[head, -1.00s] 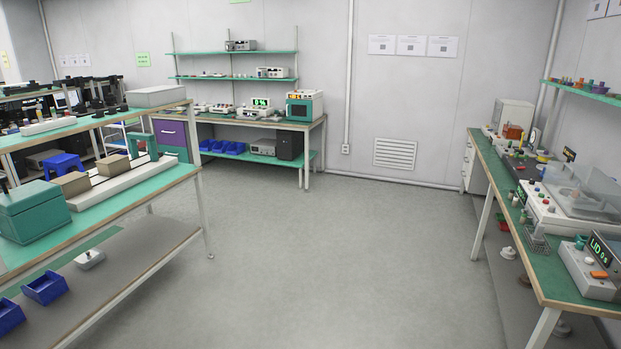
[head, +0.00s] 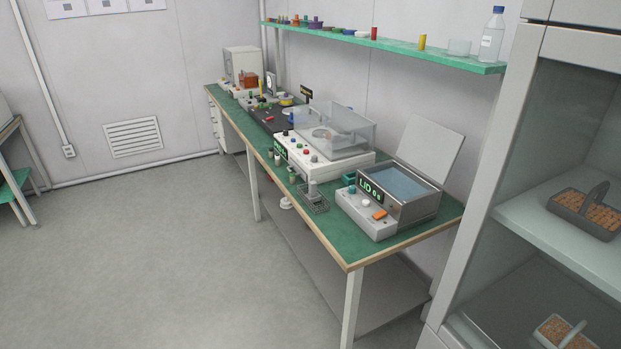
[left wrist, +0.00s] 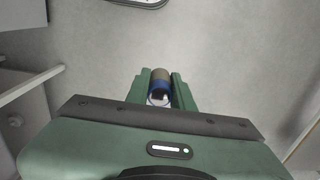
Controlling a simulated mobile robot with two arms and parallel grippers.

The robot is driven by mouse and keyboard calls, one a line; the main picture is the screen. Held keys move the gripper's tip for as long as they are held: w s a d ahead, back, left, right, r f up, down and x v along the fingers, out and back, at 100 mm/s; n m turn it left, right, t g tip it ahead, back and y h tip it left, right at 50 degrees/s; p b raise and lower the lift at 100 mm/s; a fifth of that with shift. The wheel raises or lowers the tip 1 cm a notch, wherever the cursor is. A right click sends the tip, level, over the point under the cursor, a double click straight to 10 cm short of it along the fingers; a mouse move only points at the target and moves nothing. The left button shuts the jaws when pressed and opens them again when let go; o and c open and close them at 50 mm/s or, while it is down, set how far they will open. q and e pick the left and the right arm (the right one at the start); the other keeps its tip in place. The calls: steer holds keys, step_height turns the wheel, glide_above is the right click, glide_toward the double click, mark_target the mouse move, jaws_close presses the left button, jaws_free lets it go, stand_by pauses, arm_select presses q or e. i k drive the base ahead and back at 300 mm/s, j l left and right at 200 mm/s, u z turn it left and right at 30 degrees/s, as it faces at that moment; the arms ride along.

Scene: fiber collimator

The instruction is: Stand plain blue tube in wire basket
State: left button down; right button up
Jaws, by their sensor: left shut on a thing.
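My left gripper (left wrist: 159,92) shows in the left wrist view, shut on a small tube (left wrist: 160,86). The tube has a blue band, a brownish end and a pale part near the jaws. In the head view a small grey wire basket (head: 318,206) stands on the green bench, just left of the device with the lit LID display. Its contents are too small to tell. Neither gripper shows in the head view.
The green bench (head: 400,246) runs along the right wall. The LID device (head: 376,224) has its lid raised. A clear-covered machine (head: 318,158) and several small vials stand behind the basket. A glass-fronted cabinet (head: 480,215) stands at the right. Floor left of the bench is free.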

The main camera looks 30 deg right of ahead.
mark_target(313, 192)
steer(key=i+z, duration=0.15)
steer(key=i, duration=0.35)
steer(key=i+j+z, duration=0.15)
steer(key=i, duration=0.35)
steer(key=i+j+z, duration=0.15)
steer(key=i, duration=0.35)
steer(key=i+j+z, duration=0.15)
steer(key=i, duration=0.3)
steer(key=i+j+z, duration=0.1)
steer(key=i+z, duration=0.15)
steer(key=z, duration=0.2)
steer(key=i+j+z, duration=0.2)
steer(key=z, duration=0.3)
steer(key=i+j+z, duration=0.25)
steer(key=z, duration=0.2)
steer(key=i+j+z, duration=0.1)
steer(key=j+z, duration=0.35)
steer(key=i+j+z, duration=0.1)
steer(key=j+z, duration=0.35)
steer(key=l, duration=0.1)
